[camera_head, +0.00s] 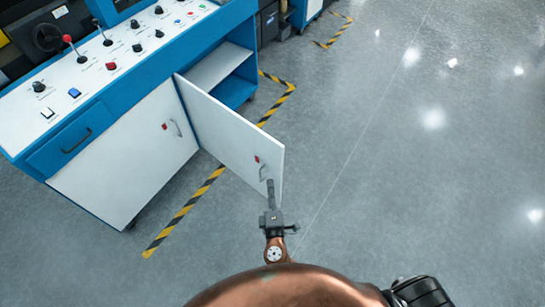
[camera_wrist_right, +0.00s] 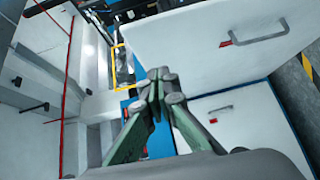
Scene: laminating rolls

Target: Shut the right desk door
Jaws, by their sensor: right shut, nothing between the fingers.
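The right desk door (camera_head: 228,128) is a white panel standing open, swung out from the blue desk. It has a grey handle (camera_head: 263,172) and a small red latch near its free edge. My right gripper (camera_head: 270,183) is shut and empty, close to the free edge of the door in the head view; whether it touches is unclear. In the right wrist view its closed fingers (camera_wrist_right: 157,75) sit in front of a white panel (camera_wrist_right: 215,50) with a grey handle. The left desk door (camera_head: 130,150) is shut. My left gripper is not in view.
The blue desk (camera_head: 75,140) carries a white control panel (camera_head: 90,60) with knobs, levers and buttons. The open compartment shows a shelf (camera_head: 217,67). Black-and-yellow tape (camera_head: 190,205) marks the floor. The grey floor (camera_head: 400,160) to the right is clear.

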